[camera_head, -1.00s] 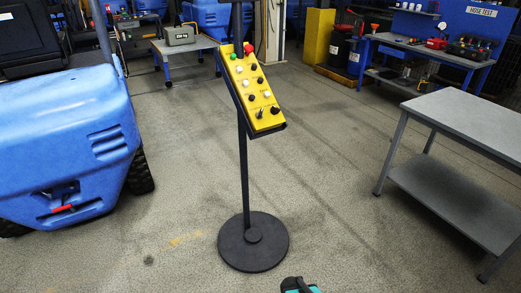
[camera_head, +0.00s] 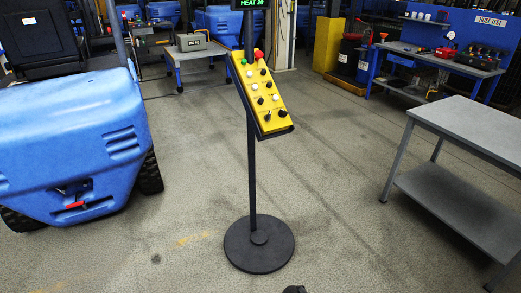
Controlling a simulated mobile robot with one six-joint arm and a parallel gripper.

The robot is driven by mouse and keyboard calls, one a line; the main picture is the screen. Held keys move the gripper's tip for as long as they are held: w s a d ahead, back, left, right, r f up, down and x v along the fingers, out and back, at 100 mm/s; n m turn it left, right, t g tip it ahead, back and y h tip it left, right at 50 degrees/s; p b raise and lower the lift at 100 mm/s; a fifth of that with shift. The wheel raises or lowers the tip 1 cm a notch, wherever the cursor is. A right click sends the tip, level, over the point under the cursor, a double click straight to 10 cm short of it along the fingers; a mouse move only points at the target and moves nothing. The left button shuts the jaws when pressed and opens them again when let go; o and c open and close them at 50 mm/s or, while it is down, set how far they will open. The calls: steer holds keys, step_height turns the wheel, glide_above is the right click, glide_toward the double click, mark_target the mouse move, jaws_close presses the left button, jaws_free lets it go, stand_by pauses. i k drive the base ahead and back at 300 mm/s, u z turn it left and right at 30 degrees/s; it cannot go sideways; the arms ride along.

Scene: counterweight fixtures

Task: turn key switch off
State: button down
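A yellow control panel (camera_head: 259,94) stands tilted on a dark post with a round black base (camera_head: 259,244), near the middle of the view. It carries a red button (camera_head: 258,54), a green button (camera_head: 243,61), and several white and black controls. Two dark knob-like controls sit at its lower end, one at left (camera_head: 267,115) and one at right (camera_head: 282,113). Which is the key switch, and its position, are too small to tell. Only a small dark tip of my gripper (camera_head: 294,289) shows at the bottom edge, well below and apart from the panel. Its fingers cannot be made out.
A blue machine (camera_head: 75,140) with black wheels stands at the left. A grey two-shelf table (camera_head: 470,125) stands at the right. The floor around the post's base is clear.

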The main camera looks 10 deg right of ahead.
mark_target(267, 118)
steer(key=u, duration=0.1)
steer(key=i, duration=0.9)
steer(key=z, duration=0.1)
